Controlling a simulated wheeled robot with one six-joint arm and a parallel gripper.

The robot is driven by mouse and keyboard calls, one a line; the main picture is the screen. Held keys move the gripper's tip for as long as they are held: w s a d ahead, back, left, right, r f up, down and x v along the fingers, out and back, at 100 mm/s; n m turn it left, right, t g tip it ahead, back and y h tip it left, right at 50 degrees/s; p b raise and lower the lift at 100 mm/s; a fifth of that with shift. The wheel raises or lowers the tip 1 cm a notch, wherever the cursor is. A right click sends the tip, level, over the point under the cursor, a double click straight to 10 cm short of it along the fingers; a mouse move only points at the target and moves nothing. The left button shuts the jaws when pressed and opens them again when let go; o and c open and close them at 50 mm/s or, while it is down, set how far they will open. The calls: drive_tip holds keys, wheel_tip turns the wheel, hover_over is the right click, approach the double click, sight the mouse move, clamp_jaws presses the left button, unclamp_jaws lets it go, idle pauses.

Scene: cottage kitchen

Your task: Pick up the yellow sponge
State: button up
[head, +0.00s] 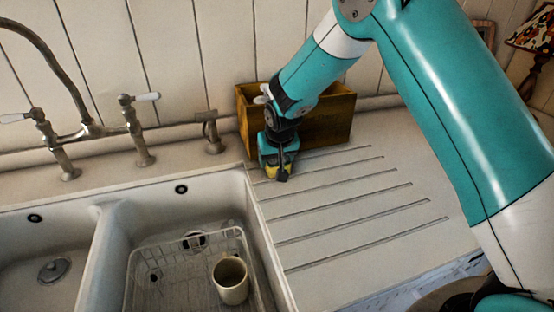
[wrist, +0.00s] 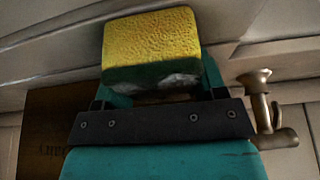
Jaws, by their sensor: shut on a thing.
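The yellow sponge (wrist: 150,38) has a dark green underside and fills the top middle of the wrist view. My gripper (wrist: 155,92) is shut on it, with a finger on each side. In the head view my gripper (head: 279,174) is over the counter just right of the sink, in front of the wooden box. A little yellow of the sponge (head: 272,171) shows there between the fingers; the rest is hidden. I cannot tell whether the sponge touches the counter.
A wooden box (head: 335,120) stands behind my gripper against the wall. The double sink (head: 110,215) is to the left, with a wire rack (head: 150,258) and a cream cup (head: 231,280) in its right basin. Taps (head: 140,130) stand behind it. The grooved drainboard (head: 340,205) is clear.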

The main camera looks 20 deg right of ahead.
drive_tip(key=shift+s+r+b, duration=0.15)
drive_tip(key=shift+r+b, duration=0.1)
drive_tip(key=shift+b, duration=0.1)
wheel_tip(320, 180, up, 6)
drive_tip(key=shift+r+b, duration=0.1)
drive_tip(key=shift+b, duration=0.5)
drive_tip(key=s+b, duration=0.4)
drive_tip(key=s, duration=1.5)
drive_tip(key=shift+s+r, duration=0.15)
drive_tip(key=shift+s, duration=0.25)
